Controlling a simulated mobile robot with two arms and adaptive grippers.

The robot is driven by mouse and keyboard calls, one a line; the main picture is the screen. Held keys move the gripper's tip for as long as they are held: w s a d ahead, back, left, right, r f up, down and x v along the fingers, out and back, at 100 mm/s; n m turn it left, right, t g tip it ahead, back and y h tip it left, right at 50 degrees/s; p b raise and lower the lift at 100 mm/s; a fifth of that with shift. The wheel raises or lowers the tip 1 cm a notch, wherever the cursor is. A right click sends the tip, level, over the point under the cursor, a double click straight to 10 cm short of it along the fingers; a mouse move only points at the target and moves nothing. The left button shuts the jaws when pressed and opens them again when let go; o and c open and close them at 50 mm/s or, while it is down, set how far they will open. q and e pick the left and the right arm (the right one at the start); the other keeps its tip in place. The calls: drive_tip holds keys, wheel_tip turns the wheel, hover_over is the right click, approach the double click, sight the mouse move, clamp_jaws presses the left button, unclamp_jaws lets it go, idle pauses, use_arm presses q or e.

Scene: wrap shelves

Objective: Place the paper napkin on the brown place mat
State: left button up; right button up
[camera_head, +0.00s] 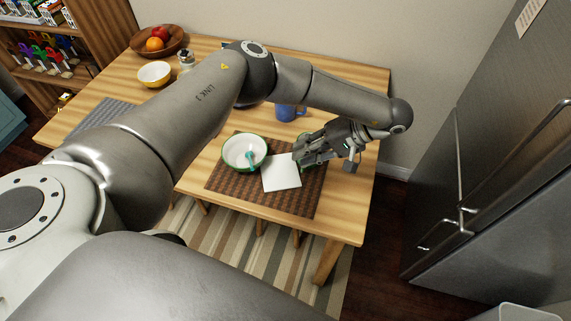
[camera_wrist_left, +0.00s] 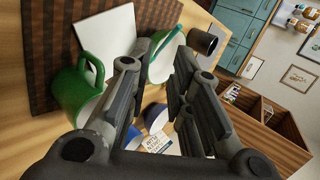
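The paper napkin (camera_head: 281,173) is a white square lying on the brown place mat (camera_head: 300,203), inside its edges and right of the bowl. It also shows in the left wrist view (camera_wrist_left: 108,42), with the mat (camera_wrist_left: 60,65) around it. My left gripper (camera_head: 301,157) is just beyond the napkin's upper right corner, over the right part of the mat. In the left wrist view its fingers (camera_wrist_left: 162,62) stand apart with nothing held between them. My right gripper is not in view.
A green-rimmed bowl (camera_head: 238,150) with a teal utensil stands on the mat. A green mug (camera_wrist_left: 72,98) is close beside my left gripper. A blue mug (camera_head: 287,112) stands behind. A yellow bowl (camera_head: 154,74) and fruit bowl (camera_head: 169,42) are farther left. A fridge (camera_head: 500,150) stands at right.

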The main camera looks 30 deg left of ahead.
use_arm(q)
drive_tip(key=r, duration=0.2)
drive_tip(key=shift+w+d+r+p, duration=0.15)
drive_tip(key=shift+d+r+p, duration=0.2)
